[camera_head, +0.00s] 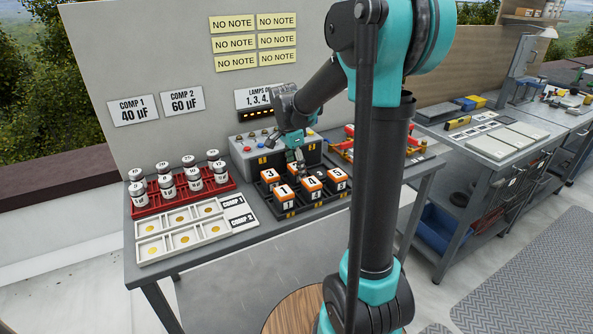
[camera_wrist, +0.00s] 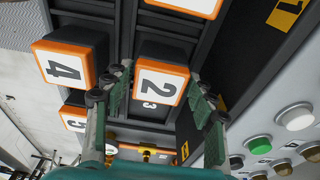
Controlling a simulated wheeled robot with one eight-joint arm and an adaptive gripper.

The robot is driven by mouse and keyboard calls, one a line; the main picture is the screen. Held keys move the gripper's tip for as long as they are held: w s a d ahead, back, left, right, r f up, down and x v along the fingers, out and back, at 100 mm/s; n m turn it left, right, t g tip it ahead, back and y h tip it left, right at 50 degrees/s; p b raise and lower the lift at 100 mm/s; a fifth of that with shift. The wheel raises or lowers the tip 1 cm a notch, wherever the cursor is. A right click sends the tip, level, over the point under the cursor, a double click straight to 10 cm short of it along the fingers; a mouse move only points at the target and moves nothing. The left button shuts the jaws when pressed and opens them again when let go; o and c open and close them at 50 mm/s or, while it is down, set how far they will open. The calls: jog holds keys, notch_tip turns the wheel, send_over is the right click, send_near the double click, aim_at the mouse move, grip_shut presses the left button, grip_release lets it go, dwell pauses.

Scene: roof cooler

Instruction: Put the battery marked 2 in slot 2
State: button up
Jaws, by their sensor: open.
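The battery marked 2 (camera_wrist: 160,82), a block with a white top and orange rim, is in the black slotted tray in the wrist view. My gripper (camera_wrist: 158,92) is open, with one finger on each side of this battery; contact cannot be told. A small 3 is printed on the dark tray just below the battery in that view. In the head view my gripper (camera_head: 298,158) points down over the back of the tray (camera_head: 305,209). I cannot make out the 2 there. I cannot read a slot label 2 in either view.
The battery marked 4 (camera_wrist: 66,64) stands close beside it. More batteries, such as the one marked 1 (camera_head: 285,191), crowd the tray. A button panel (camera_head: 270,149) stands behind it. A red rack of jars (camera_head: 188,200) and a white sorting tray (camera_head: 180,236) are left.

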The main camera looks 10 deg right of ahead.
aim_at(292, 167)
notch_tip(292, 167, up, 11)
jog(key=a, duration=0.1)
jog(key=shift+s+a, duration=0.3)
